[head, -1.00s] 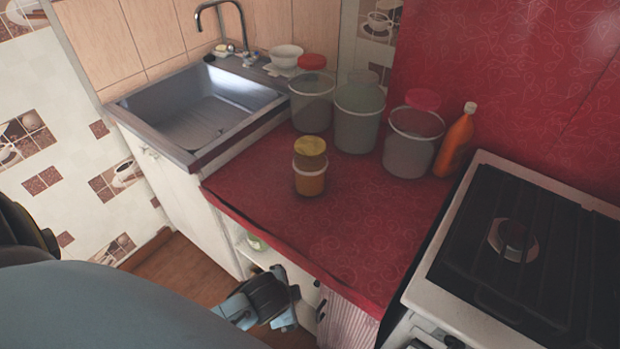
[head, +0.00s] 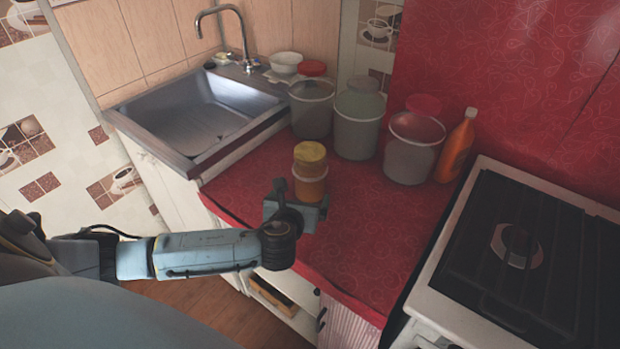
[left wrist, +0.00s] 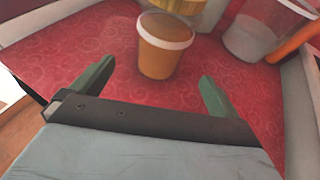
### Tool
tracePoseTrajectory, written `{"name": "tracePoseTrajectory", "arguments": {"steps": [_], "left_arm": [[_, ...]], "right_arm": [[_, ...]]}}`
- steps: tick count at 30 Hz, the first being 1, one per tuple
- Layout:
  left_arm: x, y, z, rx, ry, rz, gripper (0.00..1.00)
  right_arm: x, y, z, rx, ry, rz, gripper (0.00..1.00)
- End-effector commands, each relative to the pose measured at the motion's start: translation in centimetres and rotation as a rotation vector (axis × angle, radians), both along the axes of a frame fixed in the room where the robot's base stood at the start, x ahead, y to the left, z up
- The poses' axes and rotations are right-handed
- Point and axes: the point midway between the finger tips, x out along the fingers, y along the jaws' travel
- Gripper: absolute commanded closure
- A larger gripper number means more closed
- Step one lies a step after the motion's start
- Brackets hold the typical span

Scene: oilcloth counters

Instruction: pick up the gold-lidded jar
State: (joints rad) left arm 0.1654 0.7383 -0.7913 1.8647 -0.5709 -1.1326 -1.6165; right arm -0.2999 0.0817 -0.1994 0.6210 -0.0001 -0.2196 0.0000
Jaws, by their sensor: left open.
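The gold-lidded jar (head: 309,176) stands upright on the red counter near its front left part. The gripper is empty. My right gripper is in neither view.
Grey buckets (head: 413,148) and an orange bottle (head: 456,146) stand behind the jar on the red counter (head: 365,225). A sink (head: 195,115) is at the left, a stove (head: 515,265) at the right. The counter right of the jar is clear.

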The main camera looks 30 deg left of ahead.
Motion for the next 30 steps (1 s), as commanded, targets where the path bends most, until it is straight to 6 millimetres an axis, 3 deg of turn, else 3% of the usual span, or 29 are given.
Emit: {"name": "tracePoseTrajectory", "arguments": {"steps": [7, 14, 24, 30], "left_arm": [[4.2, 1.6, -1.9, -0.004, -0.002, 0.004, 0.0], [5.7, 2.1, -2.4, -0.007, -0.002, 0.004, 0.0], [9.9, 3.5, -3.3, -0.007, 0.0, 0.005, 0.0], [10.4, 3.7, -3.4, -0.008, 0.001, 0.003, 0.0]], "right_arm": [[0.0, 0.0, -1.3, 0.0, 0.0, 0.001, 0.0], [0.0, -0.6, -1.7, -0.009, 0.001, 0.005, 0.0], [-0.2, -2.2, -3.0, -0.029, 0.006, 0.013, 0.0], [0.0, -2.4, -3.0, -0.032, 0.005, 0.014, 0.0]]}}
